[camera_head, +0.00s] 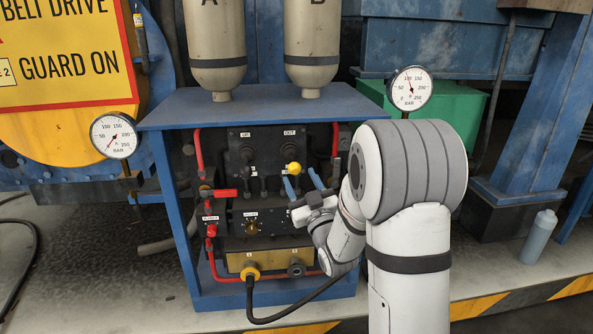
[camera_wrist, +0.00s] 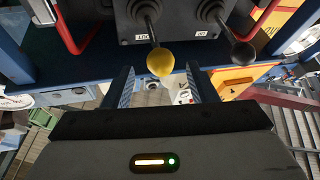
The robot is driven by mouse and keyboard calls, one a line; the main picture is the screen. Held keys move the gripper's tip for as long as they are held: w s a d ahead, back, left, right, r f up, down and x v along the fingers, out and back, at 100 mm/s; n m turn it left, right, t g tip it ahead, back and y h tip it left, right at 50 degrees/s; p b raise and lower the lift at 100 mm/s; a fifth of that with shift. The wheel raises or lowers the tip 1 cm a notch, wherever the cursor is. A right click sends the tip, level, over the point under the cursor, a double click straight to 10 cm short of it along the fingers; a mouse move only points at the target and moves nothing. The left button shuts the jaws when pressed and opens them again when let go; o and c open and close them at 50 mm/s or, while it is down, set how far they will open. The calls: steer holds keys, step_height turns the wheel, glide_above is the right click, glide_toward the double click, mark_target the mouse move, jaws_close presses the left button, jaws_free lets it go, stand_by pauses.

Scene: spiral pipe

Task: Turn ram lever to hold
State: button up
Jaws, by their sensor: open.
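A lever with a yellow knob (camera_head: 292,167) sticks out below the OUT label on the dark upper panel (camera_head: 268,147) of the blue cabinet. No "ram" or "hold" label is readable. My gripper (camera_head: 299,176) is just below and right of the knob in the head view, its two blue fingers spread and pointing at the panel. In the wrist view, the yellow knob (camera_wrist: 160,62) appears between the open fingertips (camera_wrist: 161,78), near the left-middle of the gap. Contact cannot be told. A black-knobbed lever (camera_wrist: 243,52) is to the right, outside the fingers.
A red handle (camera_head: 225,194) and red pipes (camera_head: 198,155) line the cabinet's left side. A lower panel with a dial (camera_head: 252,226) and a brass block (camera_head: 268,261) with a cable sit below. Pressure gauges (camera_head: 114,136) (camera_head: 411,89) flank the blue cabinet top (camera_head: 265,108).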

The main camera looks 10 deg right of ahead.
steer(key=shift+v, duration=1.5)
steer(key=shift+r, duration=0.1)
steer(key=shift+w+r+p, duration=0.1)
steer(key=shift+r+p, duration=0.25)
steer(key=shift+p, duration=0.15)
steer(key=s+r+m+g+h+p, duration=0.2)
steer(key=s+r+g+h+p, duration=0.15)
steer(key=r+g+p, duration=0.6)
steer(key=s+r+m+g+p, duration=0.1)
steer(key=s+r+g+p, duration=0.2)
steer(key=s+p, duration=0.3)
steer(key=s+r+m+g+p, duration=0.1)
steer(key=s+r+g+p, duration=0.2)
steer(key=s, duration=0.8)
steer(key=s+r+g+h+p, duration=0.1)
steer(key=s+r+g+p, duration=0.3)
steer(key=s+p, duration=0.5)
step_height(320, 180, up, 3)
steer(key=shift+a+f+m+p, duration=0.1)
steer(key=shift+a+m+p, duration=0.3)
steer(key=shift+p, duration=0.35)
